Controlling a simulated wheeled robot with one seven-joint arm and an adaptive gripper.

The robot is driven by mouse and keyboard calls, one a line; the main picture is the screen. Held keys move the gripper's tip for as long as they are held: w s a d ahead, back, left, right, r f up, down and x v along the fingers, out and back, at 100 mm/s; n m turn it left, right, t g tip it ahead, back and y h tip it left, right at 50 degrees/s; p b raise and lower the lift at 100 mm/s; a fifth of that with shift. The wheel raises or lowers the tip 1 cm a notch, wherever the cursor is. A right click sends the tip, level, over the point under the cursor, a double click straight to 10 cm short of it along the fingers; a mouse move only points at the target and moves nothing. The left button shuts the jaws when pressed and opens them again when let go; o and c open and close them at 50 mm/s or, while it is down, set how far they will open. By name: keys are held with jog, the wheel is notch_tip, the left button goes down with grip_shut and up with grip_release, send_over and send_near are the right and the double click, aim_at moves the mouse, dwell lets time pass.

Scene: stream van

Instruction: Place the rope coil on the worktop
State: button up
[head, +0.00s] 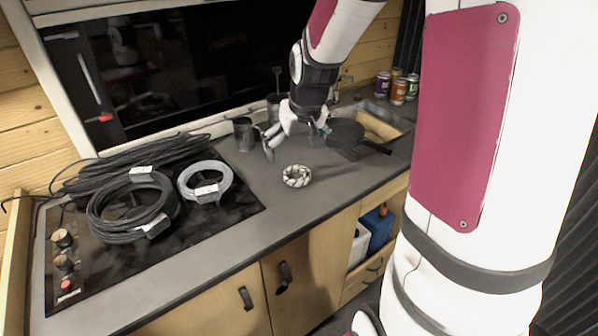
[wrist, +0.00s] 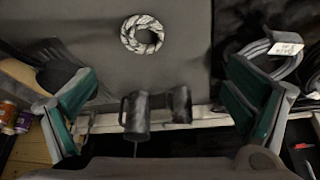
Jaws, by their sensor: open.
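The rope coil (head: 296,176) is a small ring of pale and dark braided rope. It lies flat on the grey worktop (head: 245,262), right of the hob. The wrist view shows the coil (wrist: 142,34) near the top centre, with the bare worktop (wrist: 188,60) around it. My gripper (head: 291,146) is open and empty, above the worktop and behind the coil in the head view. In the wrist view its green-padded fingers (wrist: 160,95) are spread wide, and the coil is beyond their tips, apart from them.
Black cable coils (head: 133,207) and a white cable coil (head: 205,182) lie on the black hob (head: 225,212) at left. Dark mugs (head: 244,134) stand behind my gripper. A dark pan (head: 345,131) is right of it, near the sink and several cans (head: 399,91). The front worktop is clear.

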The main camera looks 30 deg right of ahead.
jog(key=s+a+r+n, duration=0.1)
jog(key=s+a+r, duration=0.8)
jog(key=s, duration=0.1)
jog(key=s+a+r, duration=0.1)
jog(key=s+a, duration=0.1)
jog(key=s, duration=0.4)
jog(key=s+a+r+n+y, duration=0.1)
jog(key=s+a+r, duration=0.1)
jog(key=s, duration=0.4)
jog(key=shift+s+a+n+t, duration=0.3)
jog(key=shift+s+a, duration=0.05)
jog(key=shift+a, duration=0.5)
